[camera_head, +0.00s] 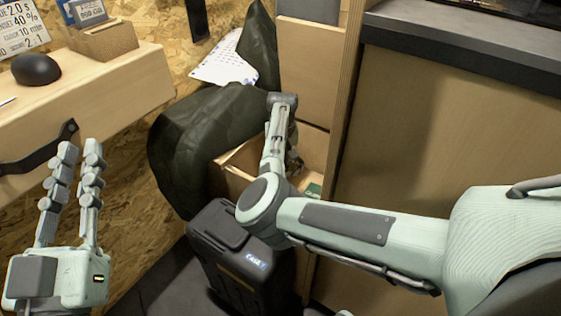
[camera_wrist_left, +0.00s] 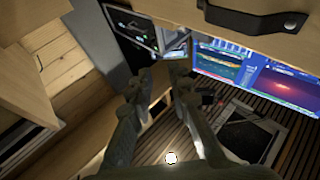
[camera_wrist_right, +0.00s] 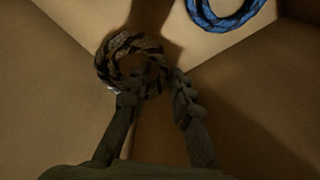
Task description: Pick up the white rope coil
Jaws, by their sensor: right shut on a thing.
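A rope coil (camera_wrist_right: 132,62) with pale and dark strands lies in shadow in the right wrist view. I cannot tell if its rope is white. My right gripper (camera_wrist_right: 153,88) has its fingers at the coil's near and right edges and is shut on it, inside a wooden compartment. In the head view my right arm reaches into an open wooden drawer (camera_head: 240,172), and the coil is hidden there. My left gripper (camera_head: 81,148) is open and empty, fingers pointing up, beside the wooden desk.
A blue rope coil (camera_wrist_right: 225,14) lies beyond the held coil on the compartment floor. A dark case (camera_head: 240,262) stands below the drawer. A dark draped cloth (camera_head: 190,145) is left of it. The desk (camera_head: 110,90) with a black mouse (camera_head: 36,68) is at the left.

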